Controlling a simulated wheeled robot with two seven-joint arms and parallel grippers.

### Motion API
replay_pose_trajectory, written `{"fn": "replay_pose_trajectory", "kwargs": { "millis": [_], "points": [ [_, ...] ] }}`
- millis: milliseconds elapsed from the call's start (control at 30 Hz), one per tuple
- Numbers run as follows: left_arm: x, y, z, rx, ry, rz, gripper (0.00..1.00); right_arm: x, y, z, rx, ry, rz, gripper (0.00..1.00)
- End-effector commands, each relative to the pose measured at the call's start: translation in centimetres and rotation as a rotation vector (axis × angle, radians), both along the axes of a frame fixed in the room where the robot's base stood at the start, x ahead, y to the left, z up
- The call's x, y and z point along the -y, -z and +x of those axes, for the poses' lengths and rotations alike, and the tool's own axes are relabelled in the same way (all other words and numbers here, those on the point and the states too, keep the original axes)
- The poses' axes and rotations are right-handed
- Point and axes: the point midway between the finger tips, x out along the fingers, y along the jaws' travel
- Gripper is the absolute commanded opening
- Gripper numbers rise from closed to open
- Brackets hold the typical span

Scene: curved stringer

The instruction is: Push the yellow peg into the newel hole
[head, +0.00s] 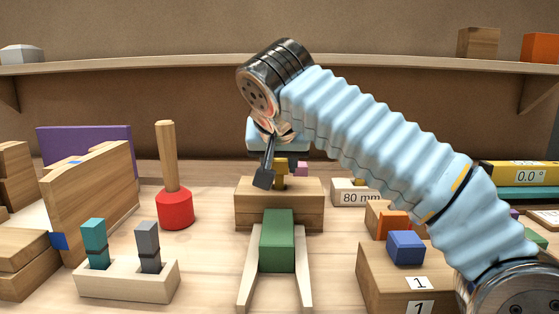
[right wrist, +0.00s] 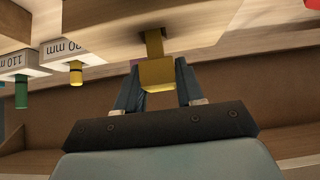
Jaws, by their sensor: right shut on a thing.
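The yellow peg (head: 281,167) stands upright at the top of the wooden newel block (head: 260,213), behind the green piece. My right gripper (head: 272,176) comes down from above with its fingers around the peg's wide head. In the right wrist view the fingers are shut on the yellow head (right wrist: 157,74), and its narrower shaft (right wrist: 154,42) meets the wooden block (right wrist: 110,14). Part of the shaft shows between head and block. The hole itself is hidden, so I cannot tell how deep the shaft sits. My left gripper is not in view.
A green block (head: 277,240) lies between two pale rails in front of the newel. A red mallet (head: 174,207) stands at left, behind a rack (head: 125,283) with teal and grey pegs. A box labelled 80 mm (head: 352,190) and a blue block (head: 405,247) are at right.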

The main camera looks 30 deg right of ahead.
Motion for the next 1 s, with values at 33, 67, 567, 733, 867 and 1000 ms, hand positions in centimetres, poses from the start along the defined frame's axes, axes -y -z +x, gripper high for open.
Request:
{"fn": "replay_pose_trajectory", "kwargs": {
  "millis": [33, 67, 567, 733, 867, 1000],
  "points": [
    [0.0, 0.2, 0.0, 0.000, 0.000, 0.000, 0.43, 0.0, 0.2, 0.0, 0.000, 0.000, 0.000, 0.09],
    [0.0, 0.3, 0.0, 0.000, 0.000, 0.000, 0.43, 0.0, 0.3, 0.0, 0.000, 0.000, 0.000, 0.09],
    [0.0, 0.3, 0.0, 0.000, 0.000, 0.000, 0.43, 0.0, 0.4, 0.0, 0.000, 0.000, 0.000, 0.67],
    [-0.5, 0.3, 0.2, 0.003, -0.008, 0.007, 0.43, 0.0, 0.4, 0.0, 0.000, 0.000, 0.000, 0.67],
    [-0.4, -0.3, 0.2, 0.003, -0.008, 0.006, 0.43, -0.8, -1.3, -1.2, 0.002, -0.002, 0.001, 0.67],
    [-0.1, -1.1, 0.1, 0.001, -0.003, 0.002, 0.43, -2.1, -4.0, -3.2, 0.003, -0.004, 0.001, 0.67]
  ]
}}
